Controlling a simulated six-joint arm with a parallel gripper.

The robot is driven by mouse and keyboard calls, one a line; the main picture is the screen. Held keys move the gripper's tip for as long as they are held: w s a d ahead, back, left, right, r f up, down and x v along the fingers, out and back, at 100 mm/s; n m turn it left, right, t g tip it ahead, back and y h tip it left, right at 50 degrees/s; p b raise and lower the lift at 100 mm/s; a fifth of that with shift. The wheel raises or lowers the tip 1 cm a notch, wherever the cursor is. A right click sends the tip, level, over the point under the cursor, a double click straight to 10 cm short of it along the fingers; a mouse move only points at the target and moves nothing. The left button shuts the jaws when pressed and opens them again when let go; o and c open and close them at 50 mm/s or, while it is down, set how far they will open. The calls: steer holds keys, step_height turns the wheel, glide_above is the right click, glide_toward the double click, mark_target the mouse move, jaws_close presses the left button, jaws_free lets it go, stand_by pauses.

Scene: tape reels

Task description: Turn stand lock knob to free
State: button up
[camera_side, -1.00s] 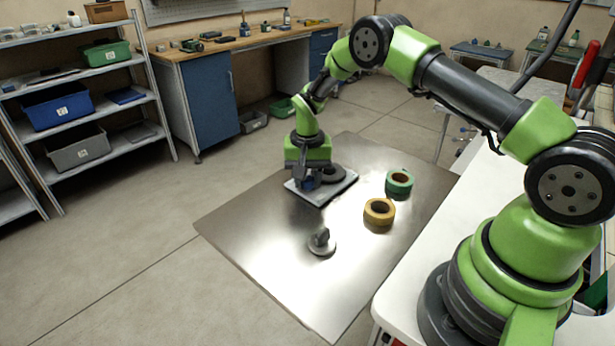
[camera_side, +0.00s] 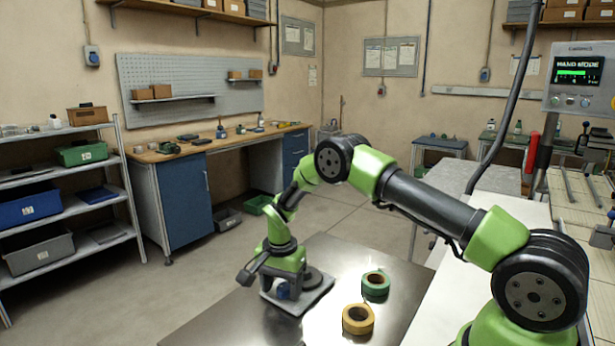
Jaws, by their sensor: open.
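The stand is a flat light-grey plate (camera_side: 312,301) on the metal work surface, with a dark round disc (camera_side: 313,279) on its far right part. A small blue part (camera_side: 284,292), which looks like the lock knob, shows low at the plate's left side under my wrist. My gripper (camera_side: 283,290) points down over this spot and is open. The fingertips are small and dark here, so I cannot tell whether they touch the knob. The knob's setting is hidden.
A green tape reel (camera_side: 376,285) and a yellow tape reel (camera_side: 358,320) lie right of the stand. The metal surface (camera_side: 238,320) is clear at the left. A white table (camera_side: 450,288) borders it on the right.

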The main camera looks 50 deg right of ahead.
step_height(320, 180, up, 9)
steer(key=shift+r, duration=0.1)
steer(key=s+a+r+n+t, duration=0.2)
steer(key=s+r, duration=0.3)
steer(key=r, duration=0.4)
steer(key=s+a+r+n+t, duration=0.2)
steer(key=s+a+r+n, duration=0.2)
steer(key=r, duration=0.6)
steer(key=shift+s+a+r+y, duration=0.2)
steer(key=shift+s+y, duration=0.2)
steer(key=shift+s, duration=0.9)
steer(key=m+g, duration=0.4)
steer(key=m, duration=0.2)
glide_above(284, 286)
step_height(284, 286, down, 18)
steer(key=shift+h, duration=0.4)
step_height(284, 286, down, 10)
steer(key=shift+f, duration=0.2)
